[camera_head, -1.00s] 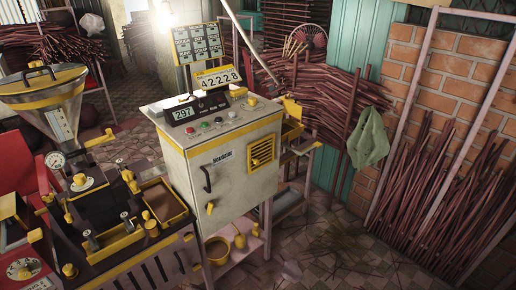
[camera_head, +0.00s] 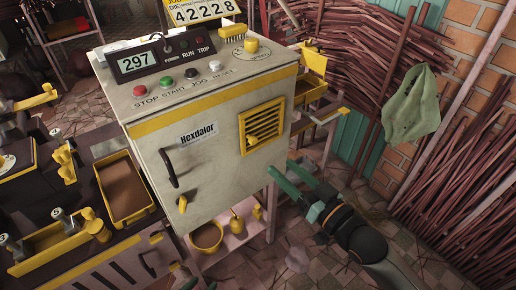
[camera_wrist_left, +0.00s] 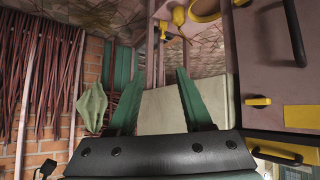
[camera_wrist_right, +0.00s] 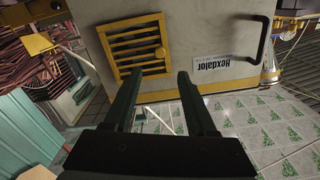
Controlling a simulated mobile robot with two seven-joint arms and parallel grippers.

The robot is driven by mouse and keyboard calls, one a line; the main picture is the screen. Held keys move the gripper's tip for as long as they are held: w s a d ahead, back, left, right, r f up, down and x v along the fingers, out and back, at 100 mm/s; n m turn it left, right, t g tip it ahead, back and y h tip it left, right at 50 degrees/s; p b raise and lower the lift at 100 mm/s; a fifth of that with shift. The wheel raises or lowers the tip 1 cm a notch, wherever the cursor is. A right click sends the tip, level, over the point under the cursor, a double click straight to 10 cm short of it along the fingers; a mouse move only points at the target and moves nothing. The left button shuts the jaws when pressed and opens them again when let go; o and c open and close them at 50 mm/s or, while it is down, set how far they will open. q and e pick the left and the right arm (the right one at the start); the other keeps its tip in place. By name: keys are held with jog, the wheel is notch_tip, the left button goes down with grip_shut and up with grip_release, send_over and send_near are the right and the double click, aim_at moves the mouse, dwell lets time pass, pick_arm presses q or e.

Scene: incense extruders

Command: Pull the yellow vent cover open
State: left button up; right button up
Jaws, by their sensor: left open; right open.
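The yellow vent cover (camera_head: 263,126), with dark slats, lies flat in the front face of the pale control cabinet (camera_head: 215,165) and looks closed. It also shows in the right wrist view (camera_wrist_right: 138,48), ahead of the fingers and toward the left. My right gripper (camera_head: 282,170) is open and empty, below and a little right of the cover, apart from it. In the right wrist view its two fingers (camera_wrist_right: 159,78) are spread. My left gripper (camera_wrist_left: 153,80) is open and empty in the left wrist view. The cover is not seen there.
The cabinet front also has a dark handle (camera_head: 169,168) and a yellow latch (camera_head: 182,204). Buttons and a 297 display (camera_head: 137,59) are on top. A shelf with yellow containers (camera_head: 207,236) is below. Stick bundles and a green cloth (camera_head: 411,103) stand right.

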aim_at(255, 143)
jog(key=b+x, duration=0.1)
jog(key=x, duration=0.9)
jog(key=shift+w+a, duration=0.2)
jog(key=shift+w, duration=0.05)
grip_shut()
dwell(0.9)
